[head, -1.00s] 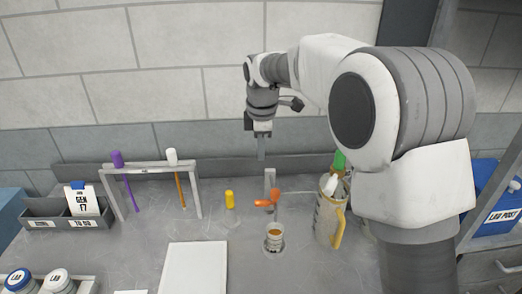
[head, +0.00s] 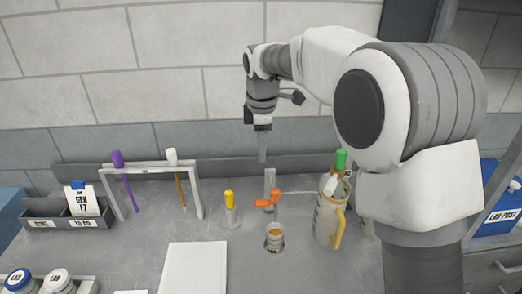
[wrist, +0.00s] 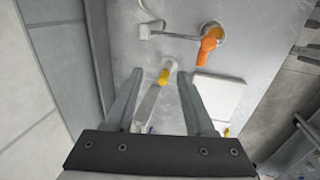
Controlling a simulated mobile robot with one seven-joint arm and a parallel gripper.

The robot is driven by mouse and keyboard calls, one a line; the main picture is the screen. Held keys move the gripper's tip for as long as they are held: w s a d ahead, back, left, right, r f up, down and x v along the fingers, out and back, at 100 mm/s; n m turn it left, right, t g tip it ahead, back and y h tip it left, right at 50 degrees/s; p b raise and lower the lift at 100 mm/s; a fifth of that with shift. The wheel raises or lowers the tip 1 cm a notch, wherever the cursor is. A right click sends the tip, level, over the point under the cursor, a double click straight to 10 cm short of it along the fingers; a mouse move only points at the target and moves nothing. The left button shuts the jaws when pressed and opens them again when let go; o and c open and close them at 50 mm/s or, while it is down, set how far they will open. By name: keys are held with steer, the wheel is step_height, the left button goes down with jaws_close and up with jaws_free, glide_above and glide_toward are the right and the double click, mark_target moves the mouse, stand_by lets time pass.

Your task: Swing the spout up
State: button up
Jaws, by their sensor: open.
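The orange spout (head: 268,200) sits on a small grey upright post (head: 270,180) on the bench, above a small cup with amber contents (head: 274,243). In the wrist view the orange spout (wrist: 208,45) lies at the upper right, beside the cup. A thin grey rod runs from near the post toward the right. My gripper (head: 262,158) hangs above and behind the post, fingers down, apart from the spout. In the wrist view my gripper (wrist: 160,74) is open and empty. A yellow-capped vial (wrist: 165,73) shows beyond the fingertips, not held.
A jug with a yellow handle (head: 327,218) and a green-topped bottle (head: 340,160) stand right of the spout. The yellow-capped vial (head: 230,208) stands left of it. A rack (head: 150,170) with purple and white tools is farther left. A white sheet (head: 193,268) lies in front.

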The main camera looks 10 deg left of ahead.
steer(key=p+v, duration=0.1)
steer(key=v, duration=1.4)
steer(key=shift+r, duration=0.25)
